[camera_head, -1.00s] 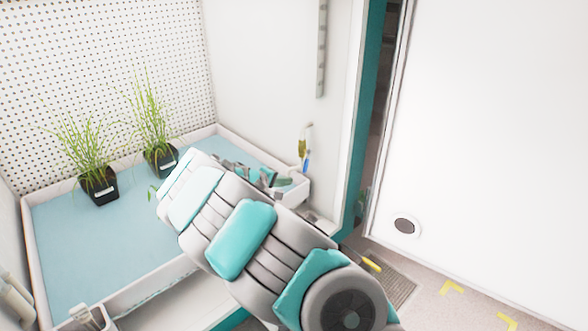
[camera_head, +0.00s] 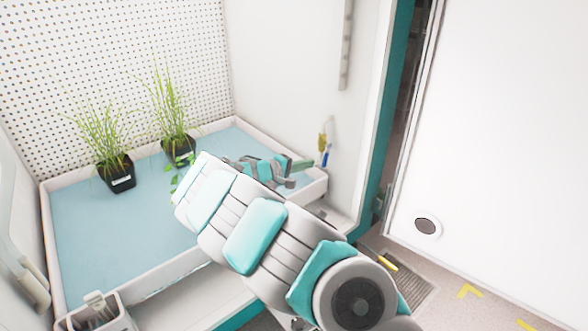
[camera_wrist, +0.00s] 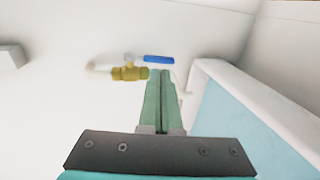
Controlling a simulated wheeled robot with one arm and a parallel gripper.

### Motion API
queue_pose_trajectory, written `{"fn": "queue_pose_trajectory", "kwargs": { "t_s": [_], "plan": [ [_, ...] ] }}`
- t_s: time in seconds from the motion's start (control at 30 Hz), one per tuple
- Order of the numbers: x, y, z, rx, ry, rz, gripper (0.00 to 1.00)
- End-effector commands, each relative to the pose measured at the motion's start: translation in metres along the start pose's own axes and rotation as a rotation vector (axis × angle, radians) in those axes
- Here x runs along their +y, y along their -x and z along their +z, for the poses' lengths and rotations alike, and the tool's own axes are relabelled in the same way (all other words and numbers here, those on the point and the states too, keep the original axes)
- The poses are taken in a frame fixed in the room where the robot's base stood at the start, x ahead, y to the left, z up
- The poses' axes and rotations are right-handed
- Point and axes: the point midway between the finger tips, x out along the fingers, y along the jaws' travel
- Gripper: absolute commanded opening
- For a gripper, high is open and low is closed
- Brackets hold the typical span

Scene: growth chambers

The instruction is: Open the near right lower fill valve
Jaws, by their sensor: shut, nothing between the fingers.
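The fill valve is a brass body (camera_wrist: 128,73) with a blue lever handle (camera_wrist: 159,59), on the white chamber wall in the wrist view. In the head view the brass body (camera_head: 322,141) and the blue handle (camera_head: 325,158) show on the right wall, above the tray's right corner. My gripper (camera_wrist: 160,74) is shut and empty. Its green fingertips point at the valve and appear just below the blue handle in the wrist view; I cannot tell whether they touch it. In the head view my gripper (camera_head: 306,165) is just left of the valve.
A white-rimmed tray (camera_head: 120,292) with a blue bottom lies below; its rim (camera_wrist: 245,95) runs right of my gripper in the wrist view. Two potted grasses (camera_head: 117,173) (camera_head: 180,149) stand in it. A white holder (camera_head: 98,312) is at the front left. A white door (camera_head: 505,140) stands at right.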

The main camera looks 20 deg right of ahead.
Motion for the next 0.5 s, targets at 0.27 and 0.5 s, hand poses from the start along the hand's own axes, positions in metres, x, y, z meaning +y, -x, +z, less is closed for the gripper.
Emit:
{"fn": "queue_pose_trajectory", "kwargs": {
  "t_s": [0.27, 0.5],
  "plan": [
    [-0.002, -0.037, 0.0, 0.001, 0.001, -0.002, 0.0],
    [-0.001, -0.044, 0.0, 0.001, 0.001, -0.002, 0.0]
  ]
}}
